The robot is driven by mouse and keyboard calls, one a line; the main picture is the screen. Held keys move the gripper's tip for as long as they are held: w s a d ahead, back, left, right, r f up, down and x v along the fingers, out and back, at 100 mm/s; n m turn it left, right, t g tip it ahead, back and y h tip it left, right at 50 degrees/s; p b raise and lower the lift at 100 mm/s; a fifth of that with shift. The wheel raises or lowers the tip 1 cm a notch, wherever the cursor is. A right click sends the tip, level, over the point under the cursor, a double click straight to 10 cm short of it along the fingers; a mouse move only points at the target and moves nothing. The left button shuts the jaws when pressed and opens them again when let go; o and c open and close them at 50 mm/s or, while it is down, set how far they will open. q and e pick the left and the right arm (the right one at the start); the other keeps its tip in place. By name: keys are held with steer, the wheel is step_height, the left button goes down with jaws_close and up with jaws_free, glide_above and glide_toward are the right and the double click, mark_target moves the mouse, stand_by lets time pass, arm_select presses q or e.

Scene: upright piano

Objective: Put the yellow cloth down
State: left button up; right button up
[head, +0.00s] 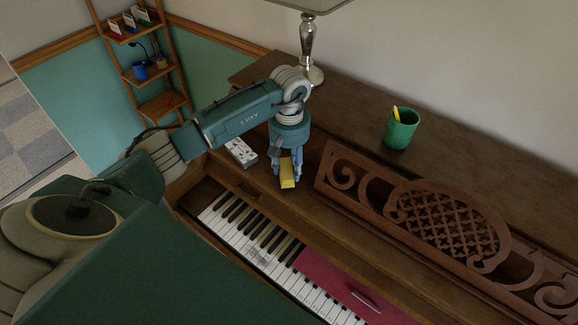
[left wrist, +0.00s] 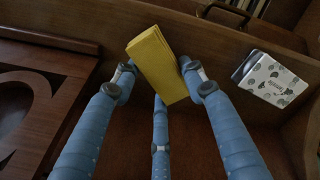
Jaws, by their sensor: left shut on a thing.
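The yellow cloth (head: 287,174) is a small folded block at the fingertips of my left gripper (head: 286,165), which points down over the wooden piano (head: 345,220), left of the carved music stand. In the left wrist view the cloth (left wrist: 158,66) sits between the blue fingers of my left gripper (left wrist: 157,80), which are shut on it. I cannot tell whether the cloth touches the wood below. My right gripper is not in view.
A patterned white box (head: 241,152) lies just left of the gripper. The carved music stand (head: 415,215) rises at right. A green cup (head: 401,130) with a yellow item and a lamp (head: 308,50) stand behind. A red cloth (head: 335,284) covers some keys.

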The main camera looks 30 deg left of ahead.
arm_select(q)
steer(key=shift+f, duration=0.8)
steer(key=o, duration=1)
